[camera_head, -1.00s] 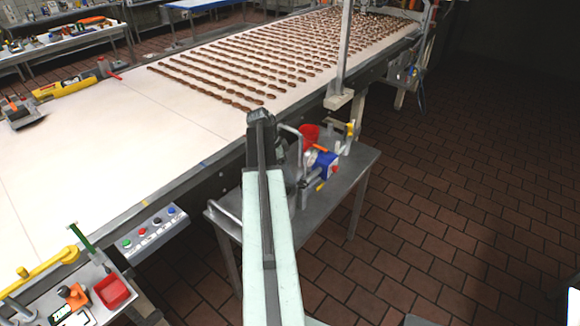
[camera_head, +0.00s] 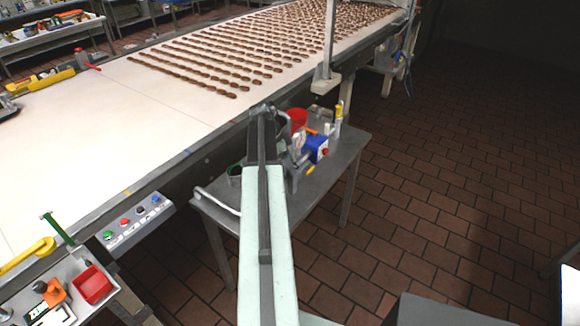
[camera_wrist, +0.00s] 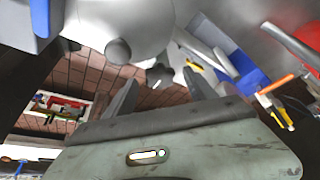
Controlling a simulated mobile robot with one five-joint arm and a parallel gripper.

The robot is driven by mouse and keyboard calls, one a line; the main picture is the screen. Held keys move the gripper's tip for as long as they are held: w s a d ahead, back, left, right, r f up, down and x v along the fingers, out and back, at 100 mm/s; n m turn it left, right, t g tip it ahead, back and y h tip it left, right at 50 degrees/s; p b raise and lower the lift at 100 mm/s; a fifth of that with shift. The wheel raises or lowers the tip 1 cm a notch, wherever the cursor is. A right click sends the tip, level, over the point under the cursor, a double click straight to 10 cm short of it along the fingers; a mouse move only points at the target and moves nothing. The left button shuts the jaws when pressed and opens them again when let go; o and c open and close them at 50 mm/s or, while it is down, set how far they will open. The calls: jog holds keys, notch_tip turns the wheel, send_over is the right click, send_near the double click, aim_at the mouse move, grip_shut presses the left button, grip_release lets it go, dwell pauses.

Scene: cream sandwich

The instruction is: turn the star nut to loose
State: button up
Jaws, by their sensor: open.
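A dark, lobed knob that looks like the star nut (camera_wrist: 160,75) is in the wrist view, just beyond and between my fingertips, apart from both. My gripper (camera_wrist: 158,82) is open, with one dark finger on each side and nothing held. A grey machine body (camera_wrist: 128,22) with a rounded dark knob (camera_wrist: 118,50) lies just beyond the fingers, up and left of the star nut. In the head view, a blue-and-grey machine (camera_head: 316,149) stands on a small metal table (camera_head: 325,178), right of my arm's far end. My arm hides the fingers and star nut there.
A red funnel or cup (camera_head: 298,118) and a yellow-topped bottle (camera_head: 338,115) stand by the machine. A green-rimmed cup (camera_head: 235,175) is left of my arm. The long conveyor (camera_head: 110,140) runs behind the table.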

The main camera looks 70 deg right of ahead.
jog(key=shift+c, duration=0.2)
jog(key=c, duration=1.3)
